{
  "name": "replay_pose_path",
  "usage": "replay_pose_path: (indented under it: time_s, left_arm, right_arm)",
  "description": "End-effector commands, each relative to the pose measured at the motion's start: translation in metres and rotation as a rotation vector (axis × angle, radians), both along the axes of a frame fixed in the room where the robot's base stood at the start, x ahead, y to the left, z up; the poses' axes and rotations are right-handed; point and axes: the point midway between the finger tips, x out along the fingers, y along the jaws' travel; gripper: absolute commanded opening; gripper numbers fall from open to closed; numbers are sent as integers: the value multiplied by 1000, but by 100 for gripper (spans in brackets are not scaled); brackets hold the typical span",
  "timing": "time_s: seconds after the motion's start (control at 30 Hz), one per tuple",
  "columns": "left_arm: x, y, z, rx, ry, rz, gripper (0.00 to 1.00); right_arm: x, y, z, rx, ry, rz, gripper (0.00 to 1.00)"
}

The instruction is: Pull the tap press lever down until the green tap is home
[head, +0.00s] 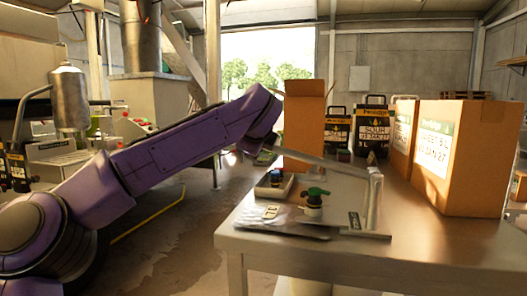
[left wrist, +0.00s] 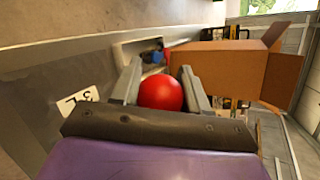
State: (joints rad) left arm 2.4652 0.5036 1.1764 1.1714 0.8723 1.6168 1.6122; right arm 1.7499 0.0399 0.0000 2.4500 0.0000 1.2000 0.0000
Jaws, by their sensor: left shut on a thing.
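The press lever (head: 325,162) is a grey bar. It runs from the top of the press post (head: 373,200) leftward and slightly up, above the tap. The green tap (head: 315,192) stands upright under the lever, on a dark and pale piece, with a gap below the lever. Whether it is seated cannot be told. My left gripper (head: 266,146) is at the lever's left end, its fingers hard to make out in the head view. In the left wrist view, my left gripper (left wrist: 165,90) is shut on the lever's red ball knob (left wrist: 160,93). My right gripper is out of view.
A shallow tray (head: 262,190) with small dark and blue parts lies left of the tap. An open cardboard box (head: 303,115) stands behind, with dark jugs (head: 371,128) and larger boxes (head: 460,155) to the right. The table's front (head: 330,255) is clear.

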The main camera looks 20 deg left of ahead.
Motion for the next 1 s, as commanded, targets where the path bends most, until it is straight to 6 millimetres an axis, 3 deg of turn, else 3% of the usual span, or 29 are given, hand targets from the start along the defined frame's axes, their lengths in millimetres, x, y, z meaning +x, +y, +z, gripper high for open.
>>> replay_pose_path:
  time_s: [0.03,0.2,0.77,0.8,0.83,1.0]
  left_arm:
    - [0,3,-13,-21,-2,3,0]
    - [0,5,-23,-68,-7,3,0]
    - [0,5,-26,-92,-9,2,0]
    - [-1,5,-26,-92,-10,2,57]
    - [-1,5,-26,-92,-10,2,67]
    - [0,4,-26,-92,-10,1,69]
  right_arm:
    - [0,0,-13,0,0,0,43]
    - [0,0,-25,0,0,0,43]
    - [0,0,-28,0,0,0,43]
    - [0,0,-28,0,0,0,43]
    - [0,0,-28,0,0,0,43]
    - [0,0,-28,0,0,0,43]
